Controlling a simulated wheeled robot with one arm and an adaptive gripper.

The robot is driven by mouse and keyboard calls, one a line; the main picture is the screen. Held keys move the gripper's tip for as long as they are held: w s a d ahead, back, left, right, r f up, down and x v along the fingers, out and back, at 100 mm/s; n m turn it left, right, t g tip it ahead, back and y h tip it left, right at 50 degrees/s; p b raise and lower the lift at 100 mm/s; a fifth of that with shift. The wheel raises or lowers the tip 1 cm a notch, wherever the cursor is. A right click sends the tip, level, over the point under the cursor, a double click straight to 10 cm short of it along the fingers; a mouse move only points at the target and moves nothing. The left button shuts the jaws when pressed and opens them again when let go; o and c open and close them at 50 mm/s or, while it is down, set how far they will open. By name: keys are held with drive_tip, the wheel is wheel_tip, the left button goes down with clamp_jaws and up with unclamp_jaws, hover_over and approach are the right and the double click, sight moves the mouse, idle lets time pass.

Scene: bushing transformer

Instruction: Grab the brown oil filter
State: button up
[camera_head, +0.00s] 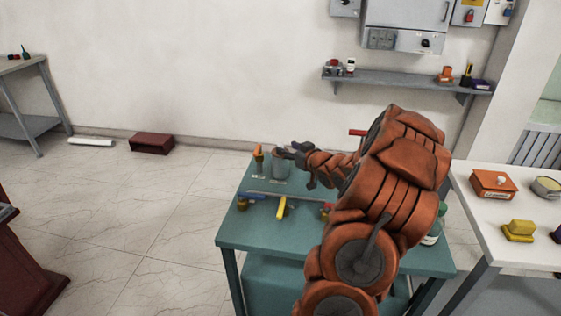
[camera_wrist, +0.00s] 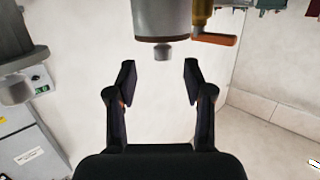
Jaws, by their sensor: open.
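My gripper (camera_head: 291,153) reaches over the far edge of the green table. In the wrist view its two black fingers (camera_wrist: 160,75) are apart with nothing between them. A grey cylinder (camera_head: 280,166) stands on the table by my gripper. In the wrist view, a grey cylinder with a brown band and a small grey knob (camera_wrist: 162,16) lies just beyond the fingertips, centred between them and apparently apart from them. It may be the brown oil filter, but I cannot tell for certain. An orange-brown item (camera_head: 258,156) stands just left of the cylinder; a brass and orange part (camera_wrist: 214,38) shows beside it.
A white table (camera_head: 500,240) with an orange box (camera_head: 493,184) stands at right. A wall shelf (camera_head: 405,80) is behind.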

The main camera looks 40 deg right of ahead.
sight(281, 145)
drive_tip(key=shift+a+p+x, duration=0.2)
drive_tip(key=shift+p+x, duration=0.6)
drive_tip(key=shift+x, duration=1.6)
drive_tip(key=shift+f, duration=0.1)
clamp_jaws()
